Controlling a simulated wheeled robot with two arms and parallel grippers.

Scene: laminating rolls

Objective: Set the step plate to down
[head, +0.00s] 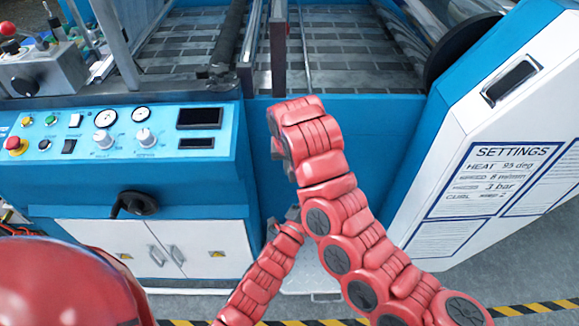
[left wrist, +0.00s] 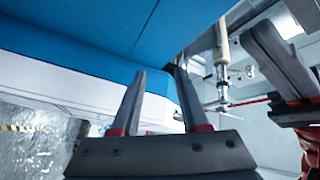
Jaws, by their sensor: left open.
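A pale flat plate (head: 300,277) lies low in front of the blue machine front, between the cabinet and the settings panel. It may be the step plate; its up or down position cannot be told. My left gripper (head: 293,213) is small and partly hidden beside my right arm, near the blue front. In the left wrist view its fingers (left wrist: 162,80) are apart with nothing between them, below a blue panel (left wrist: 90,35). My right gripper is mostly hidden by its own wrist in the head view; a dark finger (left wrist: 270,62) shows at right in the left wrist view.
A control panel (head: 70,125) with knobs and gauges is on the left, above a white cabinet (head: 185,245) with a dark crank (head: 135,205). A white settings panel (head: 490,175) stands at right. Rolls and a slatted bed (head: 350,50) lie behind. Striped tape (head: 525,310) marks the floor.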

